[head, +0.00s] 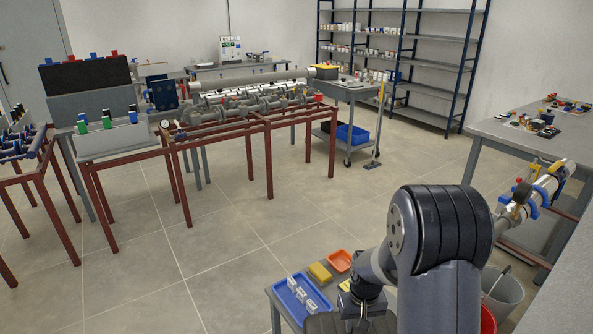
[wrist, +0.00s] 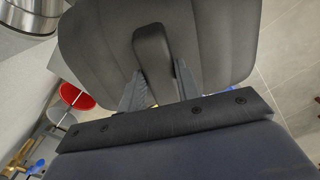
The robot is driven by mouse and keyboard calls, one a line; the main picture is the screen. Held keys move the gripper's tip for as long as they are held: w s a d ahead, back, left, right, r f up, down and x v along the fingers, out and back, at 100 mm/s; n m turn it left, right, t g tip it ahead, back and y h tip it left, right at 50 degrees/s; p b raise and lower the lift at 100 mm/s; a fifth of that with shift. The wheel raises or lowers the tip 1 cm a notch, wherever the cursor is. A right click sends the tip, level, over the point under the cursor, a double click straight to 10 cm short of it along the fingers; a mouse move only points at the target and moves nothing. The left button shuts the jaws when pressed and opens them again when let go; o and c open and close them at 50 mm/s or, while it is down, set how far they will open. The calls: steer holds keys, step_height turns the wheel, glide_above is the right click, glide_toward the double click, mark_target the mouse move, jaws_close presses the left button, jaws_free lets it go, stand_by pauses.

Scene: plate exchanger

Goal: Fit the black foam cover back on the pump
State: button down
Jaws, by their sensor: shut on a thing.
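My gripper (wrist: 158,85) shows in the wrist view, its two grey fingers shut on the upright grip of a dark foam cover (wrist: 215,45). The cover is a broad, rounded black-grey piece. It fills the upper middle of the wrist view, and its underside is hidden. In the head view, the dark cover (head: 345,322) shows at the bottom edge below my wrist, partly cut off and beside the small table with the blue tray. I cannot pick out the pump for certain in either view.
A blue tray (head: 301,297) with white pieces, a yellow block (head: 320,272) and an orange bowl (head: 340,261) lie close to my wrist. A grey bucket (head: 503,290) stands at right. Piping (head: 545,190) lies along the right bench. The middle floor is clear.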

mark_target(373, 331)
steer(key=shift+s+a+m, duration=0.15)
steer(key=shift+a+m, duration=0.05)
steer(key=shift+m, duration=0.3)
steer(key=n, duration=0.2)
steer(key=d+n, duration=0.1)
steer(key=n, duration=0.1)
steer(key=w+n, duration=0.1)
steer(key=n, duration=0.1)
steer(key=shift+d+r+n+b, duration=0.2)
steer(key=shift+d+n+b, duration=0.1)
steer(key=n, duration=0.2)
steer(key=d+n, duration=0.1)
steer(key=n, duration=0.3)
steer(key=shift+w+d+r+n+b, duration=0.25)
steer(key=shift+w+d+n+b, duration=0.05)
steer(key=shift+w+n, duration=0.1)
steer(key=n, duration=0.1)
steer(key=d+n, duration=0.1)
steer(key=n, duration=0.3)
steer(key=shift+w+d+r, duration=0.2)
steer(key=shift+w, duration=0.15)
steer(key=n, duration=0.2)
steer(key=d+n, duration=0.1)
steer(key=n, duration=0.1)
steer(key=n+b, duration=0.1)
steer(key=n, duration=0.1)
steer(key=shift+w+d+r, duration=0.2)
steer(key=shift+w, duration=0.05)
step_height(373, 331, down, 10)
steer(key=shift+r, duration=0.1)
